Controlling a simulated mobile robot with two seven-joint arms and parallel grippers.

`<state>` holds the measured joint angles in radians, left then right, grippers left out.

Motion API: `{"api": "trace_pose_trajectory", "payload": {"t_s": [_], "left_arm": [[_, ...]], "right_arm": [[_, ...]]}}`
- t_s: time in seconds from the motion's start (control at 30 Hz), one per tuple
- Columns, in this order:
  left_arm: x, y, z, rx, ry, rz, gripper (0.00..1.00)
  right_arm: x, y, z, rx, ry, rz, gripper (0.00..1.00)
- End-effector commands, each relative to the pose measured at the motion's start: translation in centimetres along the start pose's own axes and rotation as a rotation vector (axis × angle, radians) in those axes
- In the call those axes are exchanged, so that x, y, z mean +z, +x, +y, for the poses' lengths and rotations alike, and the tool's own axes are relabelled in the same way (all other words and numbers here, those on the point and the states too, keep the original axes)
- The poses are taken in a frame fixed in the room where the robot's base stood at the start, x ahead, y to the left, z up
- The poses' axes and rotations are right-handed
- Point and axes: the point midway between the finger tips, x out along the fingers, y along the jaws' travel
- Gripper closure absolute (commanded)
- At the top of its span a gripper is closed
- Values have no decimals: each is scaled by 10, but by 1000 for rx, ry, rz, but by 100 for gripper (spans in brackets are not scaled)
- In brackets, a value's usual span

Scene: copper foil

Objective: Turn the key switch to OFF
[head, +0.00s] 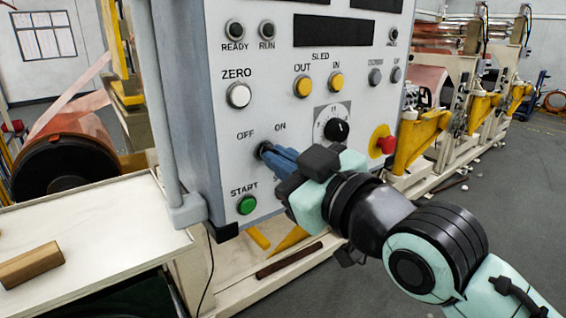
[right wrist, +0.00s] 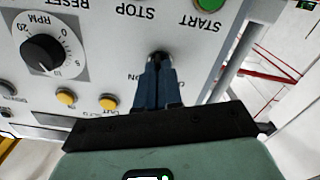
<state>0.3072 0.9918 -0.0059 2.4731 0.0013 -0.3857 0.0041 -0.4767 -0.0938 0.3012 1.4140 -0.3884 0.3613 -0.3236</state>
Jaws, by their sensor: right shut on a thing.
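The key switch (head: 264,149) is on the grey control panel (head: 215,100), just under the OFF and ON labels. My right gripper (head: 272,154) comes in from the right, and its blue fingers are shut on the key switch. In the right wrist view the fingers (right wrist: 158,75) point at the panel and close around the dark key switch (right wrist: 159,57). The fingers hide most of the key, so I cannot tell which label it points to. My left gripper is not in view.
A green START button (head: 246,205) sits just below the gripper. An RPM dial (head: 337,130) and a red stop button (head: 386,143) are to the right. A white table (head: 110,225) with a wooden block (head: 30,264) stands at the left.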

Motion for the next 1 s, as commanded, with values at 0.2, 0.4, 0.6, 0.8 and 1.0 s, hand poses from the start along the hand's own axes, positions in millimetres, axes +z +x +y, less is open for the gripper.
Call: {"api": "trace_pose_trajectory", "payload": {"t_s": [0.2, 0.4, 0.6, 0.8, 1.0], "left_arm": [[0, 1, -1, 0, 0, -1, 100], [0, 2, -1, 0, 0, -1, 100], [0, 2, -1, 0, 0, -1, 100], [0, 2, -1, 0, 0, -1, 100], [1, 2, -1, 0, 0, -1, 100]], "right_arm": [[0, 0, 0, 0, -112, 2, 100], [-1, 0, 0, 0, -166, 2, 100], [-1, 0, 0, 1, -183, 2, 100], [-1, 0, 0, 1, -185, 2, 100], [-1, 0, 0, 1, -185, 2, 69]]}}
